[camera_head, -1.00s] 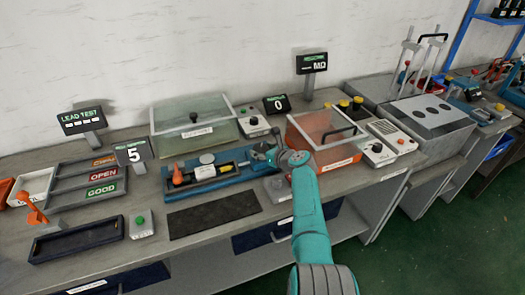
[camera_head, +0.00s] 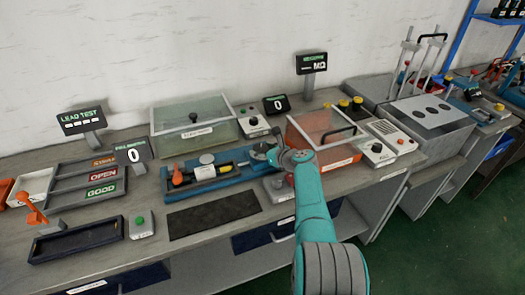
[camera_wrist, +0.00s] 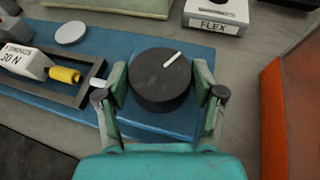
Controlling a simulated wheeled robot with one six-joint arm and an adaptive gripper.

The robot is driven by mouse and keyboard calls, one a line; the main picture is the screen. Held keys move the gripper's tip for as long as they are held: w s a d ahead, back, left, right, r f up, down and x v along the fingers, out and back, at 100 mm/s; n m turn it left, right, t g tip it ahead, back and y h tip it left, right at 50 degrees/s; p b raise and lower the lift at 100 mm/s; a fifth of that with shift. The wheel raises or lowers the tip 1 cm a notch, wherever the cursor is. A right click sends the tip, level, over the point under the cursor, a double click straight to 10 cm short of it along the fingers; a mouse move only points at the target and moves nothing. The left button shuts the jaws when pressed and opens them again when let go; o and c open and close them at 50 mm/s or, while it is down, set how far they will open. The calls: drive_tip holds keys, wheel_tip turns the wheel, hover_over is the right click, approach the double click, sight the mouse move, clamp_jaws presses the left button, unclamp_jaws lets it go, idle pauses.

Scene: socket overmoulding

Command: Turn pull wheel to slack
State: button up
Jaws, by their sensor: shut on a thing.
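The pull wheel (camera_wrist: 160,82) is a dark round knob with a white mark on its top, at the right end of a blue fixture (camera_wrist: 120,40). In the wrist view the white mark points to the upper right. My gripper (camera_wrist: 162,92) has its two green fingers on either side of the wheel and is shut on it. In the head view my gripper (camera_head: 275,158) is at the fixture's right end, and my arm hides part of the wheel. A small display (camera_head: 134,155) to the left of the fixture reads 0.
A box labelled FLEX (camera_wrist: 216,14) stands behind the wheel. An orange-red bin (camera_head: 325,140) with a clear lid is close on the right. A dark mat (camera_head: 213,213) lies in front of the fixture. A lidded glass box (camera_head: 195,125) stands behind.

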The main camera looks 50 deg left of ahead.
drive_tip(key=o, duration=1.1)
drive_tip(key=shift+f, duration=0.1)
drive_tip(key=shift+o, duration=0.2)
drive_tip(key=shift+d, duration=0.15)
drive_tip(key=shift+v, duration=5.9)
